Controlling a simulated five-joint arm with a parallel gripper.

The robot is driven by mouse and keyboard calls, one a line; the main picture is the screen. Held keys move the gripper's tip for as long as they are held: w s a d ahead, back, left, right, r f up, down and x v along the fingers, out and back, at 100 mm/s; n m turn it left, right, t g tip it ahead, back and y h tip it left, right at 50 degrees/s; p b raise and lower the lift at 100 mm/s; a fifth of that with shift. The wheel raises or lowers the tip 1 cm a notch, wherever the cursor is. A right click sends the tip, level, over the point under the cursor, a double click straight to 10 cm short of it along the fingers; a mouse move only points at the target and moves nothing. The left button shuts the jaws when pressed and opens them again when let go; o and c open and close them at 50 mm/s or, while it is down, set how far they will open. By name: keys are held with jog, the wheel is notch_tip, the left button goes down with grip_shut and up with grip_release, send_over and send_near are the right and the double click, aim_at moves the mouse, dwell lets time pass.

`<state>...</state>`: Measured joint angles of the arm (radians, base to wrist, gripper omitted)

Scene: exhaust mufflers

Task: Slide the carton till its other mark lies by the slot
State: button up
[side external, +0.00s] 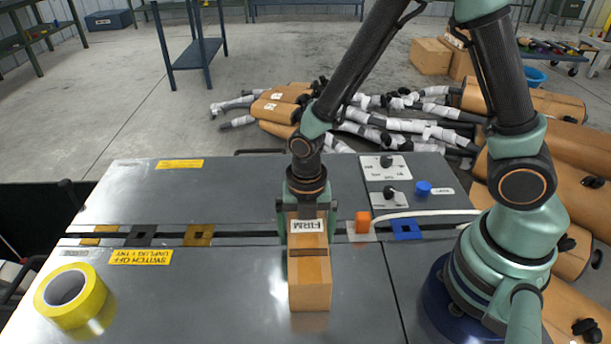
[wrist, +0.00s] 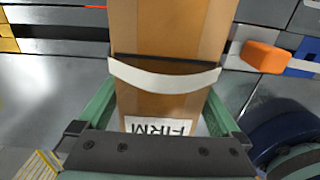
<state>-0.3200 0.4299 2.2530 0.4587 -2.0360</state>
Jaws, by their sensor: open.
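The carton (side external: 310,285) is a long brown box lying across the dark slot (side external: 262,238) in the grey bench top. A white label reading FIRM and a dark stripe (side external: 308,252) are on it. My gripper (side external: 308,240) is open, its green fingers on either side of the carton. In the wrist view the carton (wrist: 172,30) fills the middle between the fingers (wrist: 163,85). A dark line and a pale curved band (wrist: 165,80) cross it there. Whether the fingers touch its sides I cannot tell.
An orange block (side external: 362,222) stands just right of the carton by the slot, near a blue square plate (side external: 406,229). Yellow, black and brown plates (side external: 199,235) lie along the slot to the left. A yellow tape roll (side external: 72,296) sits front left. Bench between is clear.

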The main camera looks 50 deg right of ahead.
jog(key=c, duration=1.4)
jog(key=shift+w+d, duration=4.25)
jog(key=shift+c, duration=0.2)
jog(key=o, duration=1.4)
jog(key=shift+o, duration=0.2)
jog(key=shift+r, duration=0.1)
